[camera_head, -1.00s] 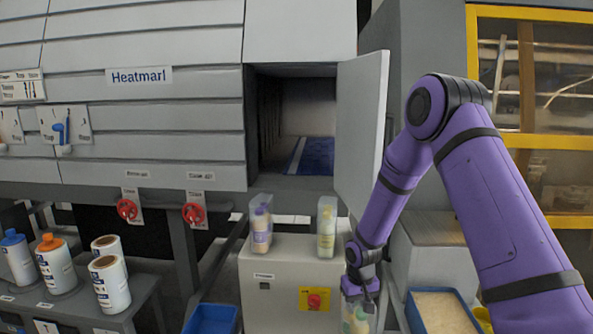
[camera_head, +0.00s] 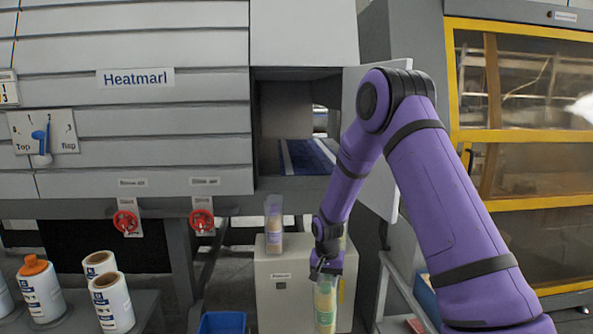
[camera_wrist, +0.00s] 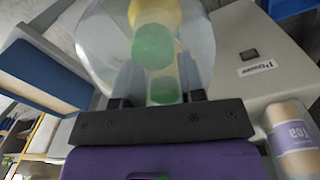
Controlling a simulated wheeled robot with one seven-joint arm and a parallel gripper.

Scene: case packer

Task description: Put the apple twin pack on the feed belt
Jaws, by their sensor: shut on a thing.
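My gripper (camera_head: 325,272) is shut on a clear twin pack (camera_head: 326,308) with yellow-green bottles, which I take to be the apple twin pack. The pack hangs upright below it, in front of the pale cabinet. In the wrist view the pack (camera_wrist: 150,45) shows green caps and a clear sleeve between the fingers (camera_wrist: 155,85). The blue feed belt (camera_head: 308,157) lies inside the machine opening, above and behind my gripper. The belt's right part is hidden by my arm.
A purple-labelled twin pack (camera_head: 274,230) stands on the pale cabinet (camera_head: 285,285). An open door (camera_head: 384,200) flanks the opening on the right, partly behind my arm.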

